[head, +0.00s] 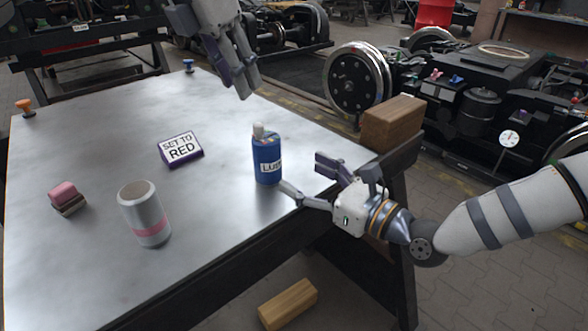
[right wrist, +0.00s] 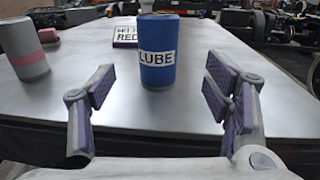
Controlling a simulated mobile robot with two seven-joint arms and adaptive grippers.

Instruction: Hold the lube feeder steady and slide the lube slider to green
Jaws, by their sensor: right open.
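The lube feeder (head: 266,170) is a blue can marked LUBE, upright near the table's right edge. A pale knob (head: 258,130), seemingly the lube slider, stands on its top beside small coloured marks too small to read surely. My right gripper (head: 301,173) is open just right of the can, fingers spread towards it.
A sign (head: 181,149) reading SET TO RED stands behind the can on the metal table (head: 90,120). A silver can with a pink band (head: 146,215) and a pink-topped block (head: 67,198) are at left. A wooden block (head: 392,122) is beyond the right edge.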

